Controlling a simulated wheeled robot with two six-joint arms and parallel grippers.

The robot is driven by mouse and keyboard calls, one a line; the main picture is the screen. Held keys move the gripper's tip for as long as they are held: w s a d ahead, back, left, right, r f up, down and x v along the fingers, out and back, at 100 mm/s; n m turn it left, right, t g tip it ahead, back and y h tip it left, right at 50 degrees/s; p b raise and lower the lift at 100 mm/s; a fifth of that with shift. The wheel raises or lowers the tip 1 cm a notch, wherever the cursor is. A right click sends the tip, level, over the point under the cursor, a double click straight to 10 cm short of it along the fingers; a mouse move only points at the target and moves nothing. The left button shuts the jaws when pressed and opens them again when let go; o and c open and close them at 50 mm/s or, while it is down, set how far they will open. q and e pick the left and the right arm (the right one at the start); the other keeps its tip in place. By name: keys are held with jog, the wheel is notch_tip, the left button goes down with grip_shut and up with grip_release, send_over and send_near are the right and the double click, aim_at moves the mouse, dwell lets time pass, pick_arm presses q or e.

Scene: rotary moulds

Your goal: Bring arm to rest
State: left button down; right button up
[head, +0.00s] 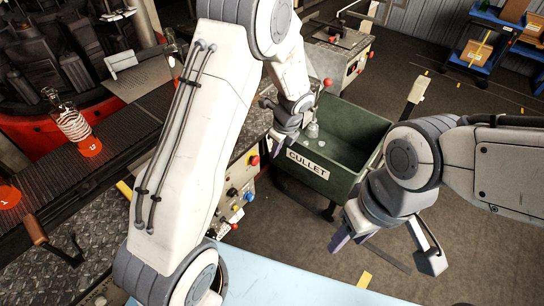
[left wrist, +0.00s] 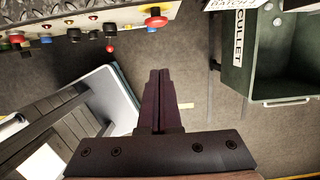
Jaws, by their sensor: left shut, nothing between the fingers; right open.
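My left arm crosses the middle of the head view. Its gripper (head: 282,138) is beside the near left end of the green cullet bin (head: 345,127). In the left wrist view its dark fingers (left wrist: 158,100) are pressed together with nothing between them, over bare floor, left of the bin (left wrist: 262,85). My right arm comes in from the right. Its gripper (head: 387,248) is open and empty, low in front of the bin, above the floor.
A control panel with coloured buttons (head: 237,192) stands close to my left arm. Clear glass pieces (head: 312,131) lie in the bin. A blue cart with boxes (head: 485,45) is at the back right.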

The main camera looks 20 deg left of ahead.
pick_arm(q)
jog(key=shift+r, duration=0.25)
dwell(0.3)
jog(key=s+d+r+n+h, duration=0.1)
jog(key=s+d+r+n, duration=0.5)
jog(key=s+d+r, duration=0.3)
jog(key=s+d+r+n+h, duration=0.1)
jog(key=s+r+n, duration=0.1)
jog(key=s, duration=0.4)
jog(key=s+d+r+n, duration=0.1)
jog(key=s+r+n, duration=0.1)
jog(key=s+n, duration=0.2)
jog(key=s+d+r+n+g+h, duration=0.1)
jog(key=s+r+n, duration=0.1)
jog(key=s, duration=0.7)
jog(key=shift+s+d+r+n+h, duration=0.2)
jog(key=shift+r+n+h, duration=0.1)
jog(key=shift+r+n, duration=0.1)
